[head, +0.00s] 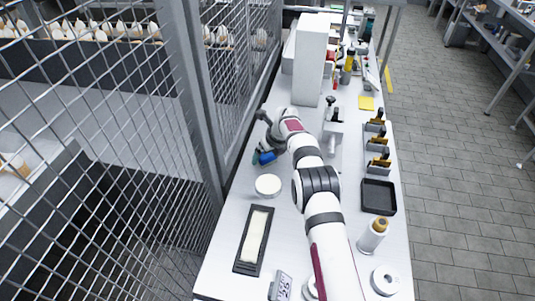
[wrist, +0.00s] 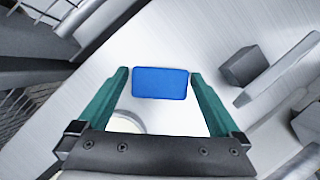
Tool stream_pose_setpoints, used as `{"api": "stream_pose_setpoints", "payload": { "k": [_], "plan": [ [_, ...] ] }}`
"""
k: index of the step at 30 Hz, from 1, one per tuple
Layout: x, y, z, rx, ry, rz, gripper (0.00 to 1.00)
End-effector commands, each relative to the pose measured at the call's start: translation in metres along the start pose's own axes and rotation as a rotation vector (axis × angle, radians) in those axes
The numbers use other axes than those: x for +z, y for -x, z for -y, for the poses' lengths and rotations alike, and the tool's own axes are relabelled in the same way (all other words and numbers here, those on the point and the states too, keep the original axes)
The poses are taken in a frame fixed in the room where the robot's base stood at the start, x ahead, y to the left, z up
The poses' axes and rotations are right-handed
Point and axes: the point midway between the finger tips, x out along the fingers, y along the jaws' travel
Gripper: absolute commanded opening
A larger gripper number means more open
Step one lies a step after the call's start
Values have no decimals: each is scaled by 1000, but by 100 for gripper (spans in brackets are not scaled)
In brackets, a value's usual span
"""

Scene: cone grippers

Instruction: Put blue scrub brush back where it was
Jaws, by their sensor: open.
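The blue scrub brush (wrist: 160,83) shows in the wrist view as a blue rounded block on the white table. In the head view it is a small blue shape (head: 267,157) at the table's left side, partly hidden by my arm. My gripper (wrist: 160,75) has green fingers, one on each side of the brush. The fingers are open, with a narrow gap visible on each side. In the head view a green finger of my gripper (head: 257,158) shows beside the brush. Any bristles are hidden.
A round white dish (head: 267,181) stands close in front of the brush. A black tray with a cream pad (head: 239,266) lies nearer. A mesh fence (head: 200,90) runs along the left edge. A black square tray (head: 366,207) and a bottle (head: 371,238) stand right of my arm.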

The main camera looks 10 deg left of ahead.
Motion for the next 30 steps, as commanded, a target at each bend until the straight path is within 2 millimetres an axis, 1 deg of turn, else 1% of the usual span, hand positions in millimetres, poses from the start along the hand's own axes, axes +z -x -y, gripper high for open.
{"api": "stream_pose_setpoints", "payload": {
  "k": [2, 5, 12, 16, 19, 24, 26, 28, 29, 30],
  "plan": [
    [1, 3, 0, 0, 0, 1, 100],
    [2, 17, 1, -1, 0, 1, 100],
    [2, 76, 0, -1, -1, 2, 100],
    [2, 105, 1, -2, 0, 2, 100],
    [2, 117, 1, -1, -1, 0, 100],
    [1, 124, 0, -1, 0, -2, 100],
    [-1, 131, 1, -1, 26, -5, 100],
    [-12, 158, 0, 2, 126, -20, 100],
    [-22, 177, -1, 5, 198, -31, 100],
    [-39, 206, -4, 14, 318, -51, 100]
  ]
}}
